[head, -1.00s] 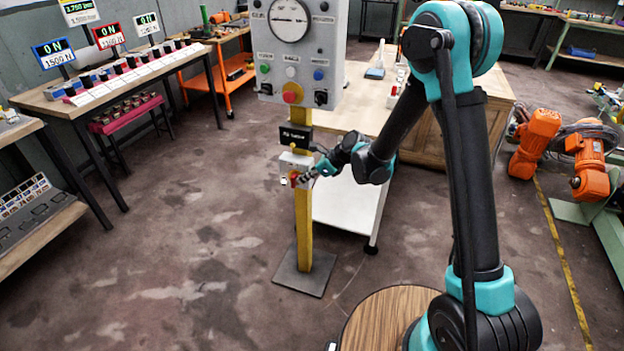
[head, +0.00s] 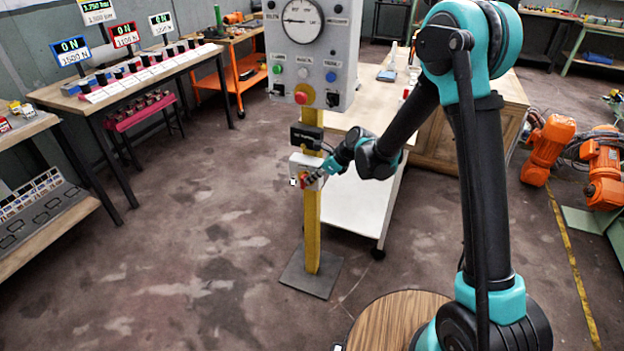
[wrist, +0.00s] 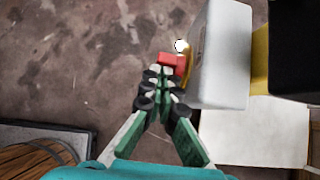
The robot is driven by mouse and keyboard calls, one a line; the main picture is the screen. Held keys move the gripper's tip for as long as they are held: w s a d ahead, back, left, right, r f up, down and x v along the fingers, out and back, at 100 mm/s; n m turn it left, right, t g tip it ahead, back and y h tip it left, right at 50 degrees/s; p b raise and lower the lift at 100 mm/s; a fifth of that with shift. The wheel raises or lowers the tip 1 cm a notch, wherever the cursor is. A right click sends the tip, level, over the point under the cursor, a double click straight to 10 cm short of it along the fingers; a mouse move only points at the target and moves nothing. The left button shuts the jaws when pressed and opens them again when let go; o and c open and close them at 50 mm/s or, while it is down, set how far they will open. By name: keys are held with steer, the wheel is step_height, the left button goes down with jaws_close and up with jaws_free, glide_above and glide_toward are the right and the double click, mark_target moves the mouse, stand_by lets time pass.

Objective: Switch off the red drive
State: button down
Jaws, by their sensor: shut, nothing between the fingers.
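A small light-grey switch box (head: 303,162) is fixed to the yellow post (head: 312,230). A red knob on a yellow plate shows on its front, and the red knob (wrist: 169,58) is clearer in the wrist view. My gripper (wrist: 158,72) is shut and empty, with its fingertips right at the knob; I cannot tell whether they touch it. In the head view my gripper (head: 308,181) is in front of the box and partly covers the knob. The red-framed display (head: 125,36) on the back-left bench reads ON.
A grey panel (head: 342,60) with a gauge and several buttons is above the box. A white cart (head: 355,210) stands behind the post. Blue-framed (head: 70,52) and white-framed (head: 161,24) displays also read ON. The floor left of the post is clear.

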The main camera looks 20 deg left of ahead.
mark_target(303, 177)
steer(key=shift+a+r+h, duration=0.2)
steer(key=shift+a+h, duration=0.05)
steer(key=shift+h, duration=0.45)
steer(key=shift+w+a+r+h, duration=0.15)
steer(key=shift+a+r, duration=0.1)
steer(key=shift+a, duration=0.5)
steer(key=shift+s+a+r+h, duration=0.1)
steer(key=shift+a+r+h, duration=0.1)
steer(key=shift+a, duration=0.5)
steer(key=shift+w+a+f, duration=0.1)
steer(key=shift+w+a, duration=0.05)
steer(key=shift+a, duration=0.55)
steer(key=shift+a+f, duration=0.2)
steer(key=shift+a, duration=0.4)
steer(key=shift+r, duration=0.7)
steer(key=shift+w, duration=0.1)
